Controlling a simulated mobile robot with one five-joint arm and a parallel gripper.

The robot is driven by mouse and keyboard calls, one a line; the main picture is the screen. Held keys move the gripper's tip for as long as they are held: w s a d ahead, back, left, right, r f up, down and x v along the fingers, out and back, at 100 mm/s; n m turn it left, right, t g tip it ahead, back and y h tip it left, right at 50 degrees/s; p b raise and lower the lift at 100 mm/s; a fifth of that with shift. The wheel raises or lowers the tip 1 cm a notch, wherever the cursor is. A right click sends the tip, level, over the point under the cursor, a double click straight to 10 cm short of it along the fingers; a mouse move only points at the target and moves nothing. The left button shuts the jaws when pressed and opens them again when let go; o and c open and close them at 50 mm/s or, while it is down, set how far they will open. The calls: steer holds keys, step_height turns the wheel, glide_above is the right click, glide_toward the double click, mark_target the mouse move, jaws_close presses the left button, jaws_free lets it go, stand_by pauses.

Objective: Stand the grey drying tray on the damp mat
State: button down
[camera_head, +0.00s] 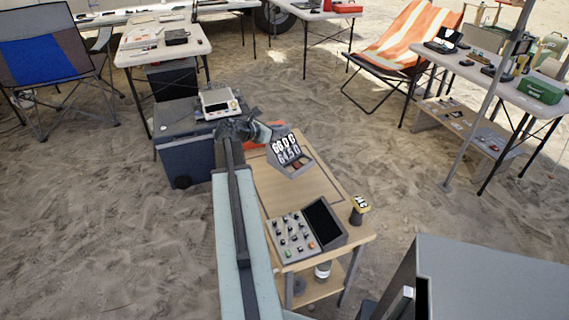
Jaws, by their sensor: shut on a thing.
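My gripper (243,129) is at the far end of my arm, over the back left edge of the wooden table (317,192). It is shut on a small pale grey piece (263,132), mostly hidden by the jaws; I cannot tell if this is the drying tray. On the table's front part lies a grey tray-like unit (275,226) with several small knob-like pieces and a dark rectangular panel (323,222). I cannot tell whether that panel is the damp mat. An orange-red thing (277,126) shows behind the gripper, partly hidden.
A grey stand with white numbers (290,150) is at the table's back. A small yellow-topped item (359,207) stands at its right edge. A blue-grey cooler (190,152) bears a pale device (219,103) left of the gripper. The table's middle is clear.

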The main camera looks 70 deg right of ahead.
mark_target(279, 145)
step_height(279, 145, down, 8)
steer(key=b, duration=0.6)
steer(key=shift+r, duration=0.3)
steer(key=shift+f, duration=0.2)
steer(key=c, duration=1.4)
jaws_free()
steer(key=shift+r, duration=0.1)
steer(key=shift+a+r+p, duration=0.2)
steer(key=shift+r+p, duration=0.1)
steer(key=shift+p, duration=0.05)
steer(key=p+v, duration=0.4)
steer(key=v, duration=0.7)
steer(key=shift+w+a, duration=0.2)
steer(key=shift+a, duration=0.05)
steer(key=shift+f, duration=0.1)
